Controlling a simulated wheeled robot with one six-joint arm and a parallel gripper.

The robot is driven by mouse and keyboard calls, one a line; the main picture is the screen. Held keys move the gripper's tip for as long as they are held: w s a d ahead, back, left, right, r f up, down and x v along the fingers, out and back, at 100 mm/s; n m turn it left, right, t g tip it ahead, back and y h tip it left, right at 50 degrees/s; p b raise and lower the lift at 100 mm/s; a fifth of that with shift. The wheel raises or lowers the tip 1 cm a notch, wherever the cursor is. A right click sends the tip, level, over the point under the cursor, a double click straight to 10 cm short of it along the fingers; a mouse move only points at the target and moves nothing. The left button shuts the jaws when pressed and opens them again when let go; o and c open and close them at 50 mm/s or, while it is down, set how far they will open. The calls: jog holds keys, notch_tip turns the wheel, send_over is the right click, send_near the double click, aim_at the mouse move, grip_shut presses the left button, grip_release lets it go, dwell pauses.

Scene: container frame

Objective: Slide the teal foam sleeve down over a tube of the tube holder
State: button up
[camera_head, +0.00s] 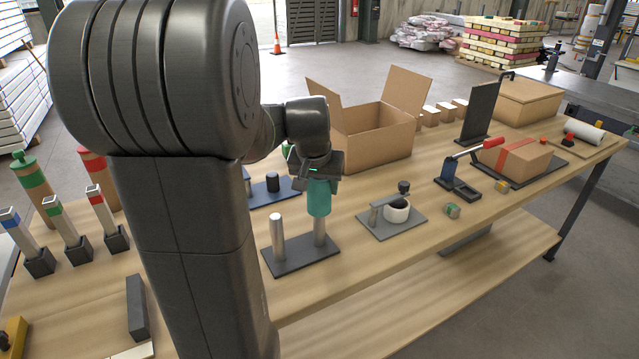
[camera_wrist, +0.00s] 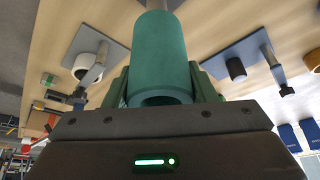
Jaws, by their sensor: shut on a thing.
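The teal foam sleeve (camera_head: 319,199) is upright in my gripper (camera_head: 318,178), which is shut on its upper part. The tube holder (camera_head: 292,258) is a dark plate with two upright grey tubes. The sleeve is in line with the right tube (camera_head: 319,232), whose lower part shows bare below it. The left tube (camera_head: 278,239) is bare. In the wrist view the sleeve (camera_wrist: 160,48) lies between the green fingers, and the grey tube meets its far end at the top edge. How far the tube reaches inside is hidden.
A fixture with a white ring (camera_head: 397,210) stands right of the holder. A blue plate with a black cylinder (camera_head: 272,182) is behind it, and an open cardboard box (camera_head: 378,132) farther back. My arm covers part of the table's left side.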

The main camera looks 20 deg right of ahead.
aim_at(320, 219)
jog(key=shift+f+b, duration=3.8)
jog(key=shift+f, duration=1.4)
dwell(1.6)
jog(key=o, duration=1.5)
jog(key=shift+o, duration=0.2)
